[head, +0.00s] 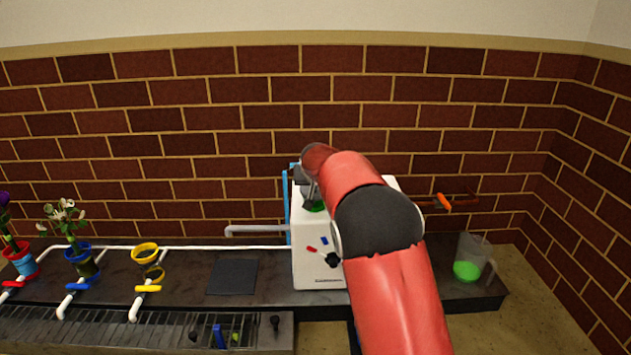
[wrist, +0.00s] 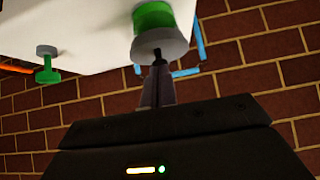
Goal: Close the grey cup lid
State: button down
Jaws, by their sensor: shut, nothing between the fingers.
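In the wrist view, a round grey disc, which looks like the grey lid (wrist: 161,45), sits at the end of a green cylinder (wrist: 153,16) on the white machine (wrist: 75,20). My gripper (wrist: 157,57) is shut and empty, its tips at or very near the disc's lower edge; I cannot tell whether they touch. In the head view, my arm reaches over the white machine (head: 314,250) and hides much of it. The lid's angle is unclear.
A clear jug (head: 468,262) with green contents stands right of the machine. A pipe with an orange handle (head: 442,201) runs behind it. A smaller green knob (wrist: 47,66) is at left in the wrist view. Pots, including a yellow one (head: 145,253), and a dark mat (head: 232,276) lie left.

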jog(key=shift+s+f+g, duration=0.2)
jog(key=shift+f+g, duration=0.1)
jog(key=shift+f, duration=0.9)
notch_tip(320, 180, up, 6)
jog(key=p, duration=0.4)
jog(key=s+f+b, duration=0.2)
jog(key=s+f, duration=0.2)
jog(key=s, duration=0.5)
jog(key=s+d+r+g+p, duration=0.1)
jog(key=s+d+r+p, duration=0.2)
jog(key=s+d+r, duration=0.4)
jog(key=s+d+r+p, duration=0.2)
jog(key=s+r, duration=0.4)
jog(key=s, duration=0.3)
jog(key=s+d+r+g+p, duration=0.1)
jog(key=s+p, duration=0.1)
jog(key=s, duration=1)
jog(key=s+d+r+g+p, duration=0.1)
jog(key=s+d+p, duration=0.1)
jog(key=s, duration=1.1)
jog(key=shift+r+p, duration=0.4)
jog(key=shift+p, duration=0.45)
jog(key=shift+s+d, duration=0.1)
